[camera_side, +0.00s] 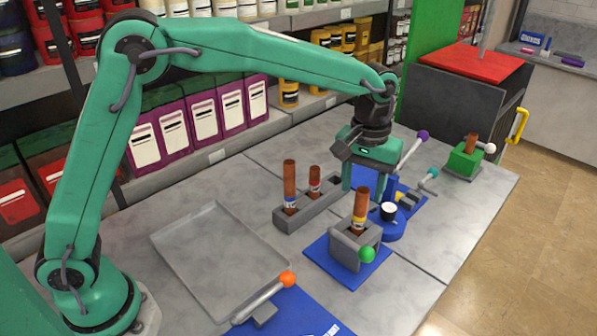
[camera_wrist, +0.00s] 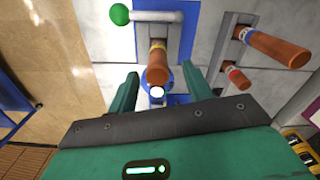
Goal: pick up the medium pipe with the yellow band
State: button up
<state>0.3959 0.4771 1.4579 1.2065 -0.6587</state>
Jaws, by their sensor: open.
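The medium pipe with the yellow band (camera_side: 360,204) is brown and stands upright in a grey holder (camera_side: 343,250) on a blue plate, beside a green ball knob. In the wrist view the pipe (camera_wrist: 158,68) shows between my two fingers, toward the far side, with its yellow band (camera_wrist: 157,45) near the holder. My gripper (camera_side: 364,186) is open and empty, pointing down. In the side view it hangs behind the pipe, above the blue round-based fixture. I see no finger touching the pipe. The pipe's lower end is hidden in the holder.
A grey rack (camera_side: 306,208) left of the holder bears a taller pipe with a blue band (camera_side: 289,180) and a short pipe with a red band (camera_side: 314,181). A blue fixture with a white cap (camera_side: 388,210) stands close right. An empty grey tray (camera_side: 218,255) lies left.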

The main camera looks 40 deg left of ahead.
aim_at(361, 204)
jog(key=shift+d+f, duration=0.15)
jog(key=shift+f, duration=2.4)
grip_shut()
